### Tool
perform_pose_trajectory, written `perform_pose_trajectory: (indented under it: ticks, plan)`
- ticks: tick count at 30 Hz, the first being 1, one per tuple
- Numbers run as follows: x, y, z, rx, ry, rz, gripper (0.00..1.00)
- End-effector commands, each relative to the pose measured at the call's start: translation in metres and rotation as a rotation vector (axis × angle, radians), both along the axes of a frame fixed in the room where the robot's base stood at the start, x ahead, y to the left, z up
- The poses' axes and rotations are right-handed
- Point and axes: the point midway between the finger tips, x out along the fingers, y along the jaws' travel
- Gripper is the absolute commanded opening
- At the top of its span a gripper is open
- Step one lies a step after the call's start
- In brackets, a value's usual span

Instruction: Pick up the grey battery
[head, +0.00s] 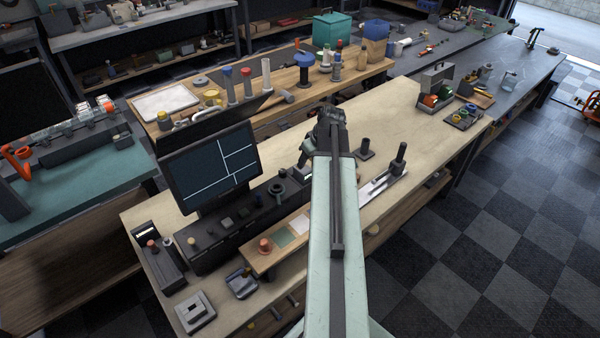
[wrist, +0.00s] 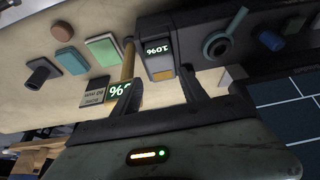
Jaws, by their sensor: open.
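In the wrist view, a grey block (wrist: 158,62) with a lit percent display and a yellow patch stands at the end of a long dark machine. It looks like the grey battery, but I cannot be sure. My gripper (wrist: 155,84) is open and empty, its two dark fingers pointing towards this block, one to each side in the picture. I cannot tell whether they touch it. A smaller dark box (wrist: 96,92) with printed text and a second lit display is beside the left finger, partly hidden by it. In the head view, my gripper is mostly hidden behind my wrist.
The pale workbench (head: 400,125) carries a monitor (head: 210,168), which stands close to the left of my arm. A green block (wrist: 102,50) and a dark cylinder (wrist: 42,73) lie left in the wrist view. The bench right of my arm has clear space.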

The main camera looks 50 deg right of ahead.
Motion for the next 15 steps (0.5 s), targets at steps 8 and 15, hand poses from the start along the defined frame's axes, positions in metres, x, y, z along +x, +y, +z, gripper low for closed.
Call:
perform_pose_trajectory:
  ticks: [8, 15]
  plan:
    - [0.010, -0.001, -0.027, 0.001, 0.001, -0.002, 0.51]
    - [0.016, -0.001, -0.047, 0.001, 0.001, -0.002, 0.51]
